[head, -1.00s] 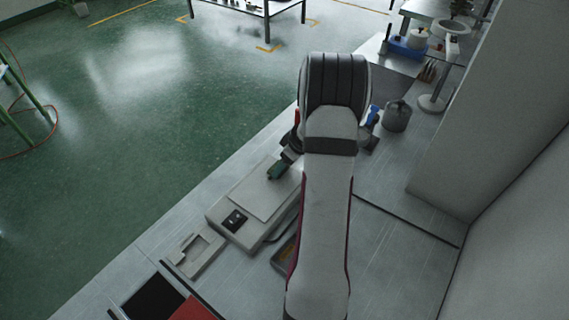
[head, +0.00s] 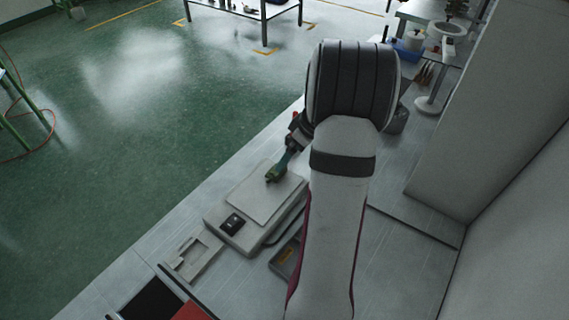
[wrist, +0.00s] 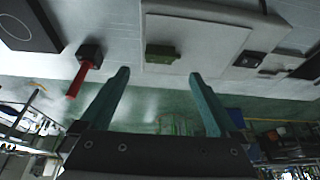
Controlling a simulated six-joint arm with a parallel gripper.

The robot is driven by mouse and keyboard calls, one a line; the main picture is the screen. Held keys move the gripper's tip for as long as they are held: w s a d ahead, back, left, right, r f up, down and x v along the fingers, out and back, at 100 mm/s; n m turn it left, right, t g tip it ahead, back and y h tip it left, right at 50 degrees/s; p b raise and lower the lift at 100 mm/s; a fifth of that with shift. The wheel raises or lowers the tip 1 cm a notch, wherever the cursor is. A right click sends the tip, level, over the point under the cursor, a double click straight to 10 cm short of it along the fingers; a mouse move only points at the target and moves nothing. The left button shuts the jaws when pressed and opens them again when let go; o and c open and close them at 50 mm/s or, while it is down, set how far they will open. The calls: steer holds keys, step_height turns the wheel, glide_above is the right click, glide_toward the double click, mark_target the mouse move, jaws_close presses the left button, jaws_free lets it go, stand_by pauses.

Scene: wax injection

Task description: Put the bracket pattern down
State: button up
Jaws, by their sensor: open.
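The bracket pattern (head: 274,176) is a small dark green piece lying on the pale flat plate (head: 255,204) of a boxy device like a scale, towards its far side. In the wrist view the pattern (wrist: 160,53) shows as a green block on the plate, beyond my fingertips and roughly centred between them. My gripper (wrist: 158,75) has two teal fingers spread apart with nothing between them. In the head view my gripper (head: 287,158) is just above and beside the pattern, and my arm hides part of the bench.
A dark display (head: 233,223) is on the device's front. A pale slotted fixture (head: 192,257) and a grey tray (head: 285,258) are nearby. The wrist view shows a black block with a red handle (wrist: 76,82) to the left of the plate.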

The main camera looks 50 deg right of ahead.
steer(key=w+a+r+m+g+y, duration=0.1)
steer(key=a+r, duration=0.3)
steer(key=a, duration=0.5)
steer(key=w+a+r+y, duration=0.1)
steer(key=a+r, duration=0.4)
steer(key=a, duration=0.4)
steer(key=s+a+m+g, duration=0.3)
steer(key=s+a+m, duration=0.1)
steer(key=s+a, duration=1.2)
steer(key=a, duration=0.4)
steer(key=shift+a+f+m+g, duration=0.3)
steer(key=shift+m+g, duration=0.1)
steer(key=shift+w, duration=0.1)
